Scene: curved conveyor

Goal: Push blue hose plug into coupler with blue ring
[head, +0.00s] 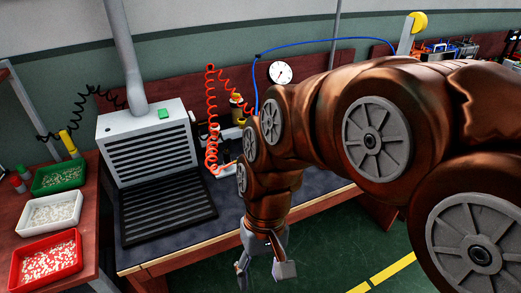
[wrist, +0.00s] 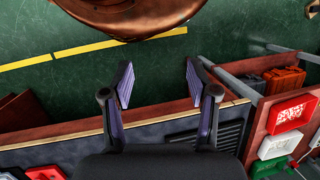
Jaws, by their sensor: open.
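A blue hose (head: 310,42) arches along the back wall in the head view and drops behind my arm near the pressure gauge. Its plug end is hidden or too small to make out. I cannot make out a coupler with a blue ring; that part of the bench is behind my arm. My gripper (head: 263,264) hangs pointing down at the bench's front edge, open and empty. In the wrist view my gripper (wrist: 158,84) shows its two fingers apart, with the bench edge and green floor beyond. The hose does not show there.
The workbench (head: 190,249) carries a grey slatted extraction box (head: 150,140). A coiled red hose (head: 211,120) hangs beside a round gauge (head: 280,72). Green, white and red (head: 46,262) trays stand on the left side table. Green floor with a yellow line (head: 390,271) is clear in front.

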